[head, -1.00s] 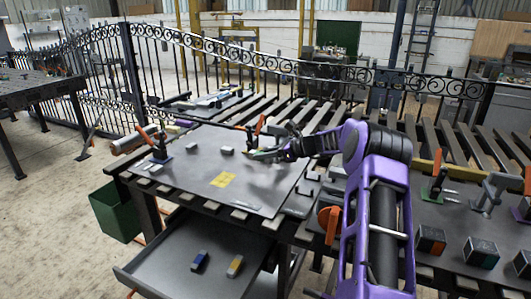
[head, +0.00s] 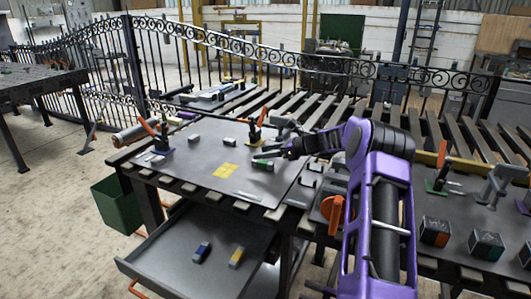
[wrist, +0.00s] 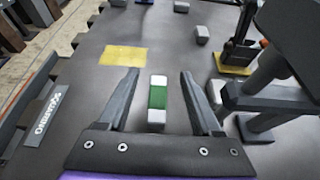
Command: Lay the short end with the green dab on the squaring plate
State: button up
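The short end with the green dab (wrist: 157,98) is a small pale block with a green band. In the head view the green-dabbed end (head: 262,163) is right of the yellow square (head: 225,170), on the plate (head: 185,165). My gripper (wrist: 160,75) is open, its fingers on either side of the block with a gap at each side. In the head view my gripper (head: 282,155) is just right of the block.
Orange-handled clamps stand at the plate's back (head: 254,132) and left (head: 160,140). Other small grey blocks (wrist: 202,34) lie on the plate. A tray below holds a blue-banded block (head: 201,252) and a yellow-banded one (head: 236,257). A green bin (head: 118,208) stands left.

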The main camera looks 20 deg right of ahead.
jog(key=shift+f, duration=0.1)
jog(key=p+v, duration=0.1)
jog(key=v, duration=1.6)
jog(key=shift+p, duration=0.4)
jog(key=shift+s+d, duration=0.1)
jog(key=shift+s, duration=0.05)
